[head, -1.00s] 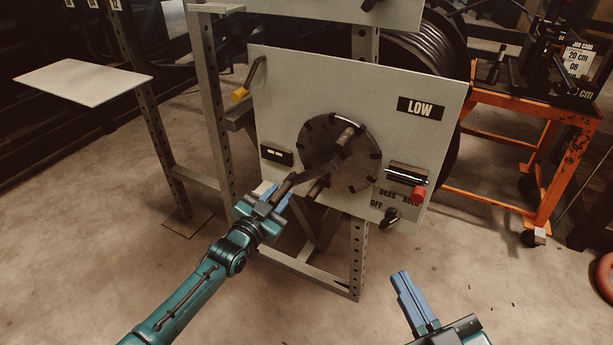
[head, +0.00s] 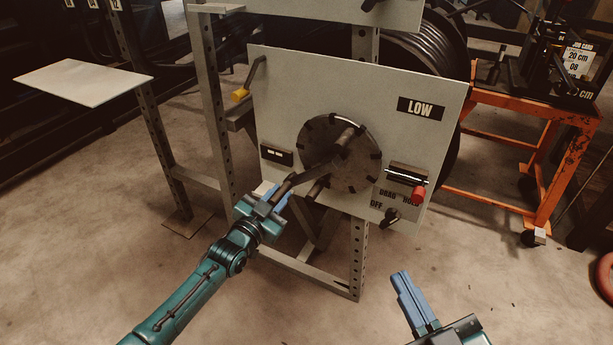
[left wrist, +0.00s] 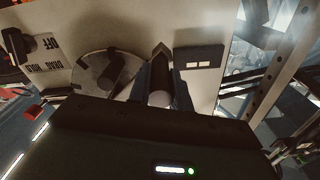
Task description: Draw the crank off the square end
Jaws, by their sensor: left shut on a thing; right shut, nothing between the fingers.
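The crank (head: 316,173) is a dark arm running from the hub of the round notched disc (head: 362,174) down to the left. My left gripper (head: 276,196) is shut on the crank's lower outer end, in front of the panel. In the left wrist view the crank's handle (left wrist: 160,92) is between the fingers, with the disc (left wrist: 88,70) behind to the left. My right gripper (head: 408,290) is shut and empty, low in front of the panel and apart from it.
An orange cart (head: 552,117) stands right. The floor in front is clear.

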